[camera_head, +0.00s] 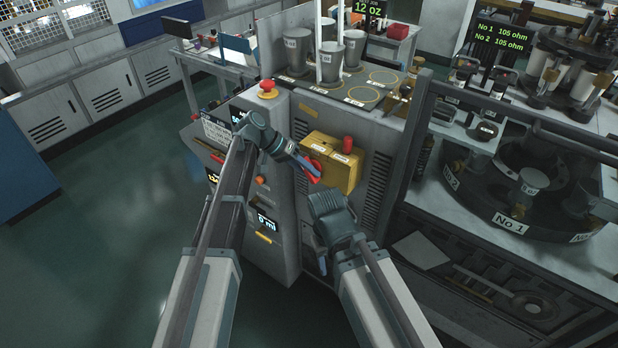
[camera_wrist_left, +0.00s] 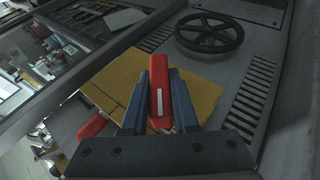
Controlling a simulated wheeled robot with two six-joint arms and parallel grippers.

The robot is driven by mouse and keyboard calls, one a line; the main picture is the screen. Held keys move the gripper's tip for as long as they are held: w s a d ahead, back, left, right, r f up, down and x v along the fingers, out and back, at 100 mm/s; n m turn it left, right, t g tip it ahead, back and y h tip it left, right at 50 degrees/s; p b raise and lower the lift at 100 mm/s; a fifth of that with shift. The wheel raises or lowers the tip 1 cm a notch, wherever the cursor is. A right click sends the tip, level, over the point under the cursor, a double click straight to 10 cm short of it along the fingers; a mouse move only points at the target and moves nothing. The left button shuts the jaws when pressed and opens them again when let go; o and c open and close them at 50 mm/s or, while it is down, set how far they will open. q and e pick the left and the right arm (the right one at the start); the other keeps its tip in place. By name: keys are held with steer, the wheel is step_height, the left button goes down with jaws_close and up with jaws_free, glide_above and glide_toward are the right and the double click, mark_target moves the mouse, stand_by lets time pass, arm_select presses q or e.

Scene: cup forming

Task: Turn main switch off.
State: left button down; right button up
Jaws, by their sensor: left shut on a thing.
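The main switch looks to be the red handle (camera_head: 314,172) on the front of a yellow box (camera_head: 340,172) on the grey machine. In the left wrist view the red handle (camera_wrist_left: 160,78), with a white strip on it, sits between my left fingers (camera_wrist_left: 159,95), in front of the yellow box (camera_wrist_left: 112,85). My left gripper (camera_head: 308,166) is shut on this handle and partly covers it in the head view. My right gripper (camera_head: 322,265) points down in front of the machine, below the yellow box. Its fingers are mostly hidden, so its opening does not show.
A red knob (camera_head: 347,145) stands out from the yellow box's upper right. A red emergency button (camera_head: 268,87) sits on the machine's top left. A black handwheel (camera_wrist_left: 209,33) shows in the left wrist view. A frame with a dark turntable (camera_head: 520,190) stands right; open floor (camera_head: 110,235) lies left.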

arm_select(q)
steer(key=n+g+h+b, duration=0.1)
steer(key=h+b, duration=0.2)
steer(key=b, duration=0.3)
steer(key=f+n+g+h+b, duration=0.1)
steer(key=g+h+b, duration=0.1)
steer(key=h+b, duration=0.2)
steer(key=shift+b, duration=1.3)
steer(key=shift+r+n+g+h+b, duration=0.25)
steer(key=shift+n+g+h+b, duration=0.4)
steer(key=shift+b, duration=0.65)
steer(key=shift+r+h, duration=0.1)
steer(key=shift+h, duration=0.15)
steer(key=c, duration=0.7)
jaws_free()
steer(key=shift+t, duration=0.35)
